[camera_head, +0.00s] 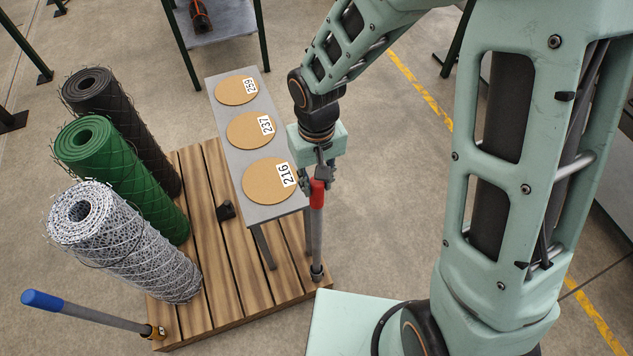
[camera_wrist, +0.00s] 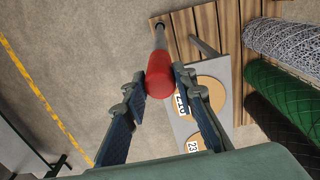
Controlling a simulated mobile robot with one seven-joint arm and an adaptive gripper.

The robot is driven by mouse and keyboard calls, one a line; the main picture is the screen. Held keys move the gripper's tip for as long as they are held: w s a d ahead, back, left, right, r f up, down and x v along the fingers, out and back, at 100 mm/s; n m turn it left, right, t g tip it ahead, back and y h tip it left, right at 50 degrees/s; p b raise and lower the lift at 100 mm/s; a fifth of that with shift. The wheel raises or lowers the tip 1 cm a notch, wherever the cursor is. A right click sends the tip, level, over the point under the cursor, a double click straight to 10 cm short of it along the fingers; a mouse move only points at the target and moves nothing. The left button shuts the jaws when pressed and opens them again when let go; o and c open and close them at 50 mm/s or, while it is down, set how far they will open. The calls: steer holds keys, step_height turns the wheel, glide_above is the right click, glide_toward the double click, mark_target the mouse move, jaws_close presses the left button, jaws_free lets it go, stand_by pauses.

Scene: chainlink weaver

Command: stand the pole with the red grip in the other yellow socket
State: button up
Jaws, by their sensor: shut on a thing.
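The pole with the red grip (camera_head: 317,194) stands about upright by the pallet's right front corner. Its grey shaft (camera_head: 316,238) runs down to a dark lower end (camera_head: 317,273); I cannot tell whether that end rests in a socket or hangs above the boards. My gripper (camera_head: 318,178) is shut on the red grip from above. In the wrist view my gripper (camera_wrist: 160,82) has the red grip (camera_wrist: 160,76) between its fingers. A pole with a blue grip (camera_head: 43,300) leans left from a yellow socket (camera_head: 155,332) at the pallet's front left corner. No second yellow socket shows clearly.
The wooden pallet (camera_head: 220,278) carries grey, green and black mesh rolls (camera_head: 125,240) at left. A small black block (camera_head: 226,210) sits mid-pallet. A narrow grey bench (camera_head: 233,160) with numbered discs stands close beside the held pole.

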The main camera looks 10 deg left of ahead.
step_height(320, 180, up, 7)
steer(key=p, duration=0.4)
steer(key=shift+r+p, duration=0.1)
steer(key=shift+p, duration=0.25)
steer(key=shift+r+p, duration=0.5)
steer(key=shift+r, duration=0.65)
steer(key=shift+w, duration=0.1)
